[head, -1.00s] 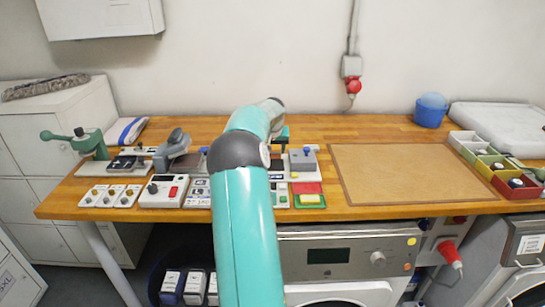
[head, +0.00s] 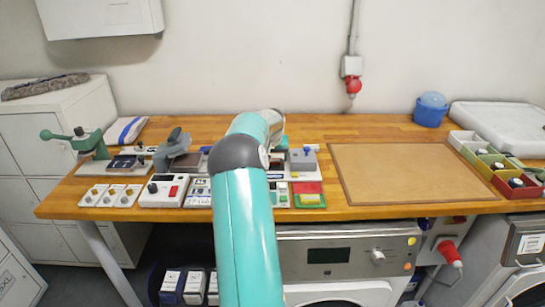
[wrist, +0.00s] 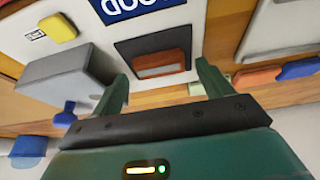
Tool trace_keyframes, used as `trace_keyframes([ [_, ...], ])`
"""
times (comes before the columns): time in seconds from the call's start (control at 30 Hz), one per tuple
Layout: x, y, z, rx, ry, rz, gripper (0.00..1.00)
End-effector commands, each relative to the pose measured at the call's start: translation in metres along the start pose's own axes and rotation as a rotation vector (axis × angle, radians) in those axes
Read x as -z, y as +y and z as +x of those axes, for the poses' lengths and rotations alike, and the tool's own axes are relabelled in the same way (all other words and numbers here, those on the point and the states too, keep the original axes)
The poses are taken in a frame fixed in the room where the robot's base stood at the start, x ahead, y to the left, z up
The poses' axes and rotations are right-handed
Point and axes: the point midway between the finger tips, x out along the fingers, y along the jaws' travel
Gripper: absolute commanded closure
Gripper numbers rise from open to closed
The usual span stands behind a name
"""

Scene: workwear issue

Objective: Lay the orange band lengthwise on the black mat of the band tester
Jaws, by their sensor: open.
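My gripper (wrist: 162,70) is open in the wrist view, its two green fingers apart with nothing held between them. Beyond the fingertips is a white panel with a blue upside-down label and a dark square frame (wrist: 125,47). A dull orange-red patch (wrist: 158,70) shows inside the frame; I cannot tell whether it is the orange band. A small orange piece (wrist: 256,77) lies to the right beside a blue one. In the head view my arm hides this spot. A black pad (head: 124,163) on a grey base stands at the left; I cannot tell whether it is the tester's mat.
A grey block with a blue knob (head: 303,157) stands right of my arm, near red and green trays (head: 309,200). A row of small devices (head: 163,190) lines the front left. A framed brown board (head: 410,172) is clear. Coloured bins (head: 490,165) stand at the right.

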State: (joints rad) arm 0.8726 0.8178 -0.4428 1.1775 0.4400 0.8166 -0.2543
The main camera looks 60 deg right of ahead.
Motion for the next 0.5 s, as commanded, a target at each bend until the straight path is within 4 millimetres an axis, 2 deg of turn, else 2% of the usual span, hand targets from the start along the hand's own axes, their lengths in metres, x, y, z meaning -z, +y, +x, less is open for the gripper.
trace_keyframes([
  [0.13, 0.001, 0.0, -0.003, 0.0, 0.001, 0.0, 0.21],
  [0.27, 0.002, 0.0, -0.018, 0.001, 0.003, 0.001, 0.21],
  [0.5, 0.002, 0.0, -0.069, 0.001, 0.005, 0.001, 0.21],
])
